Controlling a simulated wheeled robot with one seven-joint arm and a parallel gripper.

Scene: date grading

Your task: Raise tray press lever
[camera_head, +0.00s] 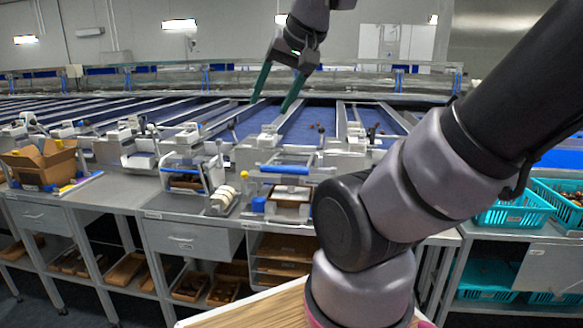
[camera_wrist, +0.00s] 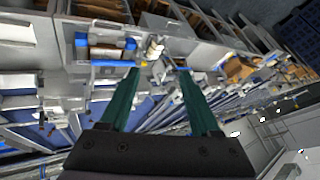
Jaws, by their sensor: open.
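A press-like frame with a blue bar (camera_head: 285,169) across its top stands on the grey bench, with a small tray (camera_head: 289,196) under it. I cannot tell for sure whether this bar is the tray press lever. A similar frame with blue parts (camera_head: 184,173) stands to its left. A blue-barred unit (camera_wrist: 105,52) also shows at the upper left of the wrist view. My gripper (camera_head: 271,105) has long green fingers, spread apart and empty, high above the bench. In the wrist view the gripper (camera_wrist: 154,74) has nothing between its fingers, and touches nothing.
White rollers (camera_head: 223,198) sit between the two frames. A cardboard box (camera_head: 42,163) is at the left. Turquoise crates (camera_head: 515,205) stand at the right. Blue sorting lanes (camera_head: 305,125) run behind the bench. My arm hides part of the bench's right side.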

